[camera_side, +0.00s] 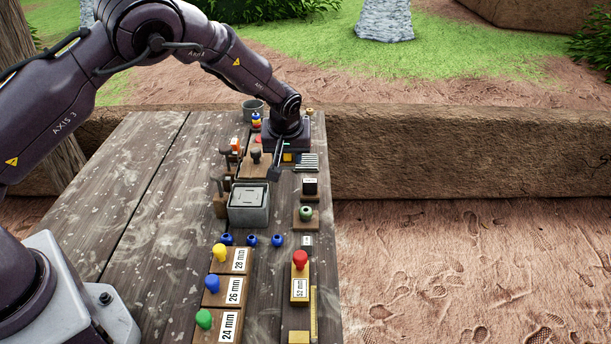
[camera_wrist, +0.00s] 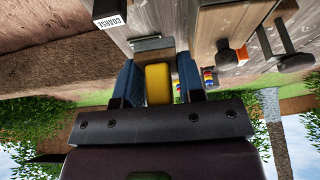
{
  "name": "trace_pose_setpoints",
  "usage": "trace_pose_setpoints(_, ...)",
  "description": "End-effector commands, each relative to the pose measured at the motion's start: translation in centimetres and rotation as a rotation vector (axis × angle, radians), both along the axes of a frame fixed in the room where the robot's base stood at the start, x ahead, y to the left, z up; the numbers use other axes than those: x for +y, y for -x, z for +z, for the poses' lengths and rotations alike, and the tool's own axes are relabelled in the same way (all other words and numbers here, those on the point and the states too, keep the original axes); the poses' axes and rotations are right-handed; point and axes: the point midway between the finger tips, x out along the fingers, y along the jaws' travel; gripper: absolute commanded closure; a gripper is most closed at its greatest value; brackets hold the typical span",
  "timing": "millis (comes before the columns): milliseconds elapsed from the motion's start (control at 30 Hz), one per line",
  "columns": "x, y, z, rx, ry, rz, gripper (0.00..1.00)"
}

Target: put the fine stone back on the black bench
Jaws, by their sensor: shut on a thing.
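My gripper (camera_wrist: 159,84) is shut on a yellow block (camera_wrist: 158,82), which sits between its two blue fingers. No label shows on the block, so I cannot tell from marks that it is the fine stone. In the side view my gripper (camera_side: 287,156) is low over the far end of the table, and a bit of yellow shows under it. A label reading COARSE (camera_wrist: 109,21) is at the upper left of the wrist view. I cannot make out which thing is the black bench.
A striped dark piece (camera_side: 307,162) lies just right of my gripper. Knobbed plug gauges (camera_side: 232,260) stand in front. The table's left half (camera_side: 135,200) is clear.

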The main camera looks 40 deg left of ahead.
Motion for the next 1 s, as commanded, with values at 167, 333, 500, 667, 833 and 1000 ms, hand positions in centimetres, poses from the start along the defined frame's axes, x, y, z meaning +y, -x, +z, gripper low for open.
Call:
trace_pose_setpoints(167,0.3,-3.0,-3.2,0.001,0.0,0.0,0.86)
trace_pose_setpoints(333,0.3,-4.8,-5.2,-0.001,0.001,0.0,0.86)
trace_pose_setpoints(500,0.4,-5.4,-5.9,-0.001,0.001,0.001,0.86)
trace_pose_setpoints(667,0.4,-5.7,-7.9,0.003,0.0,-0.001,0.86)
trace_pose_setpoints(833,0.3,-5.8,-9.3,0.0,0.002,-0.002,0.86)
trace_pose_setpoints(1000,0.3,-5.8,-9.3,-0.002,0.002,-0.002,0.86)
